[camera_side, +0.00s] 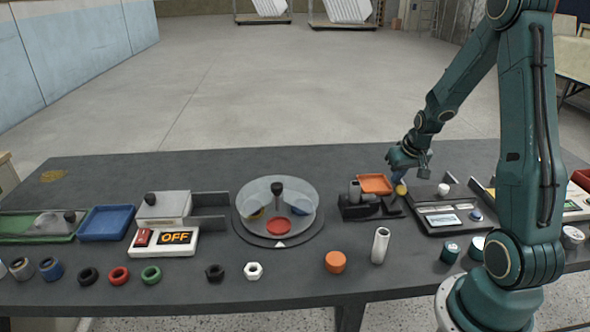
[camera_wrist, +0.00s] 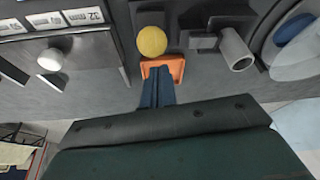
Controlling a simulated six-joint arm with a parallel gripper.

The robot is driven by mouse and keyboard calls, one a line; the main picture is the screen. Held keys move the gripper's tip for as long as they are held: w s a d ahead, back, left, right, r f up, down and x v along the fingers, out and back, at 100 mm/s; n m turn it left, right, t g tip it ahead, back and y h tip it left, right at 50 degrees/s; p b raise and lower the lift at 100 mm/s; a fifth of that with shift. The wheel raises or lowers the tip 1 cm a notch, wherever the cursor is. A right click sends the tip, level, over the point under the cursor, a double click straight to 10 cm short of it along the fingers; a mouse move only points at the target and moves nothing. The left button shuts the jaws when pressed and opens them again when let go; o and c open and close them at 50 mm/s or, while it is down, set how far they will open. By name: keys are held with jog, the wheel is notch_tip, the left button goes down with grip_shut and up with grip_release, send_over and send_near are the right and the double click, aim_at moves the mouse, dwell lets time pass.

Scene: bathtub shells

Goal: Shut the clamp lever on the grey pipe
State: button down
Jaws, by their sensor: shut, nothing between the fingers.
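A black clamp (camera_side: 364,211) stands on the dark table right of centre, with the short grey pipe (camera_side: 354,190) at its left end. A yellow ball knob (camera_side: 401,189) shows above the clamp's right end; its lever's tilt is hard to make out. In the wrist view the knob (camera_wrist: 151,41) lies just beyond my fingertips, and the grey pipe (camera_wrist: 235,48) lies to the right. My gripper (camera_side: 396,182) is shut and empty, pointing down close behind the knob. In the wrist view its blue fingers (camera_wrist: 157,75) overlap an orange tray (camera_wrist: 177,66). Contact with the knob cannot be told.
The orange tray (camera_side: 374,183) sits right behind the clamp. A dark panel with a white knob (camera_side: 443,189) stands to the right. A round turntable with a clear cover (camera_side: 277,197) stands left. A white tube (camera_side: 380,245) and an orange cap (camera_side: 335,262) stand in front.

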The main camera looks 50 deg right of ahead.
jog(key=shift+s+a+f, duration=0.2)
jog(key=shift+s+a, duration=0.55)
jog(key=shift+s+a+f, duration=0.3)
jog(key=shift+s+a, duration=0.05)
jog(key=shift+s, duration=0.05)
jog(key=shift+w+d+r, duration=0.4)
jog(key=shift+w+r, duration=0.05)
jog(key=shift+w, duration=0.1)
jog(key=shift+w+d+r, duration=0.7)
jog(key=shift+w+r, duration=0.45)
jog(key=shift+r, duration=0.3)
send_near(400, 187)
jog(key=shift+a+r, duration=0.5)
jog(key=shift+r, duration=0.05)
jog(key=shift+w, duration=0.1)
